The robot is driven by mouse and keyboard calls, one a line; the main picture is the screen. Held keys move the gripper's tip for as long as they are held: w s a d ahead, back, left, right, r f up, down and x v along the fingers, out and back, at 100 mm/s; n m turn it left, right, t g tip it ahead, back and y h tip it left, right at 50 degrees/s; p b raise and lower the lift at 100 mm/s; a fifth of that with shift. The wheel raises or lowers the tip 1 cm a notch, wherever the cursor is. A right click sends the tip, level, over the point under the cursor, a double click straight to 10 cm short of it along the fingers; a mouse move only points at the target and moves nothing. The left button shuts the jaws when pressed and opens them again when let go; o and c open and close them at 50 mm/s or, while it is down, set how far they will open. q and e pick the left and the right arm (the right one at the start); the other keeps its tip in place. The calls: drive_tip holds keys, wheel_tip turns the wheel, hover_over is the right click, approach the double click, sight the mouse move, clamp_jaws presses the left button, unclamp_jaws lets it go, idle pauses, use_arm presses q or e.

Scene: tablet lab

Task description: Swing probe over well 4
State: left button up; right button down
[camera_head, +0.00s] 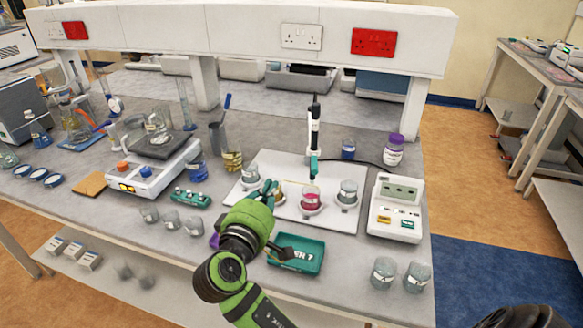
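A white tray (262,160) on the bench holds several round wells with glass beakers. A clear beaker (250,173) is at its left, one with pink-red liquid (311,198) is near the middle, and another clear beaker (347,192) is at its right. Well numbers are too small to read. The probe stand (314,128), a white and black post with a teal part low down, rises at the back of the tray; its tip is hard to make out.
A white meter (396,207) stands right of the tray, with a cable running behind. Two beakers (384,272) stand at the front right. A hot-plate device (155,168) and small beakers (171,219) are left.

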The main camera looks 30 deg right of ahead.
drive_tip(key=w+d+f+p, duration=0.1)
drive_tip(key=w+d+p, duration=0.2)
drive_tip(key=d+p, duration=0.3)
drive_tip(key=d, duration=0.4)
drive_tip(key=shift+w, duration=0.35)
drive_tip(key=shift+f, duration=0.1)
drive_tip(key=shift+w, duration=0.1)
